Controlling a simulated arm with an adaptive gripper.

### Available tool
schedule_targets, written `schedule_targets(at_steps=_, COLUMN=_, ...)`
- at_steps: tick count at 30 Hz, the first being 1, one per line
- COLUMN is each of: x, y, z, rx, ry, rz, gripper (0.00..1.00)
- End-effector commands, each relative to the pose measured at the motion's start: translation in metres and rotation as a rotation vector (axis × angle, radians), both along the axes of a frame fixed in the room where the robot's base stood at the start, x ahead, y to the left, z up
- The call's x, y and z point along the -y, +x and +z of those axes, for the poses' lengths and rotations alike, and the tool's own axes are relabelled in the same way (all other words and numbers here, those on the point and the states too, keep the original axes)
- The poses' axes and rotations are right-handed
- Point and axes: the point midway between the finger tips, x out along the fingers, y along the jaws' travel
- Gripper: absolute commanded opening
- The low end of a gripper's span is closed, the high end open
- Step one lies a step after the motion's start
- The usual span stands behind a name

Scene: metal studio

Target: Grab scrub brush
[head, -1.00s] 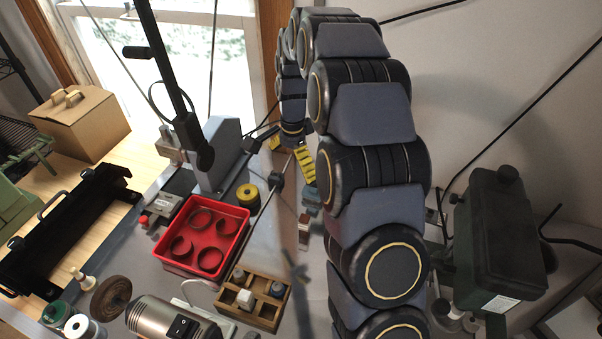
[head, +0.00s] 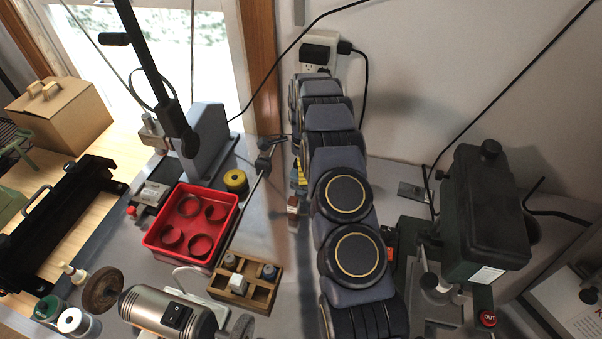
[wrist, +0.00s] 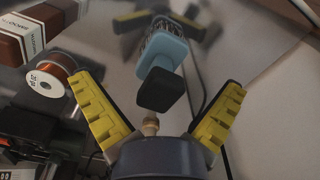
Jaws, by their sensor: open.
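In the wrist view, what looks like the scrub brush (wrist: 163,62) has a light blue body, a black block-shaped end and a wiry, bristle-like part at its far side. My gripper (wrist: 157,86) is open, with one yellow-padded finger to the left and one to the right of the brush's black end. The fingers are spread well apart and neither visibly touches it. In the head view my arm hides the brush, and only a bit of yellow finger shows beside the arm.
In the head view, a red tray (head: 190,262) and a wooden organizer (head: 262,300) stand left of my arm. A dark machine (head: 484,215) stands right, and the wall is close behind.

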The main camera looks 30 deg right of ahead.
Motion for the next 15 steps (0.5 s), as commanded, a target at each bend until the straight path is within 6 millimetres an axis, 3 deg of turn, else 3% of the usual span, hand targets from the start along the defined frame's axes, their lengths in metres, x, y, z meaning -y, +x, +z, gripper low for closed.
schedule_targets(at_steps=5, x=0.000, y=0.000, z=-0.027, rx=-0.001, ry=0.001, rz=-0.003, gripper=0.99)
schedule_targets(at_steps=12, x=0.000, y=0.000, z=-0.029, rx=0.001, ry=0.001, rz=-0.002, gripper=0.99)
schedule_targets(at_steps=15, x=0.000, y=0.000, z=-0.029, rx=0.001, ry=0.001, rz=-0.001, gripper=0.56)
